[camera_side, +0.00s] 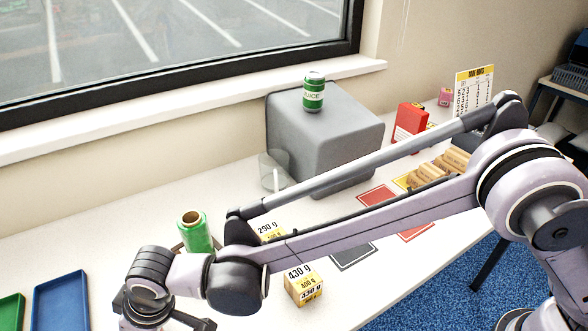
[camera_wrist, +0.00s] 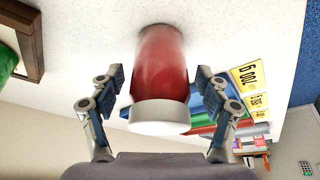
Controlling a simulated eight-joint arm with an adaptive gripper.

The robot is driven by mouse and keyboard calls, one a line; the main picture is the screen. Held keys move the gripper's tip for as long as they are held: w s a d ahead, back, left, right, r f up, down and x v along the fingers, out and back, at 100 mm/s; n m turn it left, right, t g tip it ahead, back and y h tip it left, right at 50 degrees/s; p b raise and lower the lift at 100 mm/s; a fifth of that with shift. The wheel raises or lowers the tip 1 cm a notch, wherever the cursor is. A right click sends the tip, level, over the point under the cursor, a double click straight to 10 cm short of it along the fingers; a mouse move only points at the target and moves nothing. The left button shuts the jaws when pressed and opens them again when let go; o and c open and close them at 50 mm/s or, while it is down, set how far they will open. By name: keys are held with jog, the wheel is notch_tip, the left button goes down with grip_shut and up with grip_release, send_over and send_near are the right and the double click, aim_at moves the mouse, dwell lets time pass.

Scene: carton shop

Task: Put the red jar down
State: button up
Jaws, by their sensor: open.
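The red jar (camera_wrist: 161,68) with a white lid (camera_wrist: 160,117) is in the middle of the wrist view, its far end against the white tabletop. My gripper (camera_wrist: 160,80) is open, with one finger on each side of the jar and a visible gap at both sides. In the side view my gripper (camera_side: 165,318) is low at the bottom edge, and the jar is not visible there.
Near my gripper in the side view are a green roll (camera_side: 195,232), a 430 g box (camera_side: 303,286) and a blue tray (camera_side: 62,302). A grey block (camera_side: 318,140) bears a green can (camera_side: 314,92); a clear cup (camera_side: 273,170) stands beside it.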

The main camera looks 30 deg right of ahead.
jog(key=v, duration=1.2)
jog(key=w+d+r+m+t, duration=0.1)
jog(key=w+d+r+m, duration=0.15)
jog(key=d, duration=1.05)
jog(key=w+d+r+m+t, duration=0.1)
jog(key=w+d+r+m, duration=0.15)
jog(key=d, duration=1.05)
jog(key=s+d+f+m+t+h, duration=0.1)
jog(key=s+d, duration=0.4)
jog(key=d, duration=0.7)
jog(key=s+d+f+m+t+h, duration=0.1)
jog(key=s+d+f+m, duration=0.3)
jog(key=d, duration=0.8)
jog(key=shift+s+d+h, duration=0.25)
jog(key=shift+s+h, duration=0.1)
jog(key=shift+h, duration=0.35)
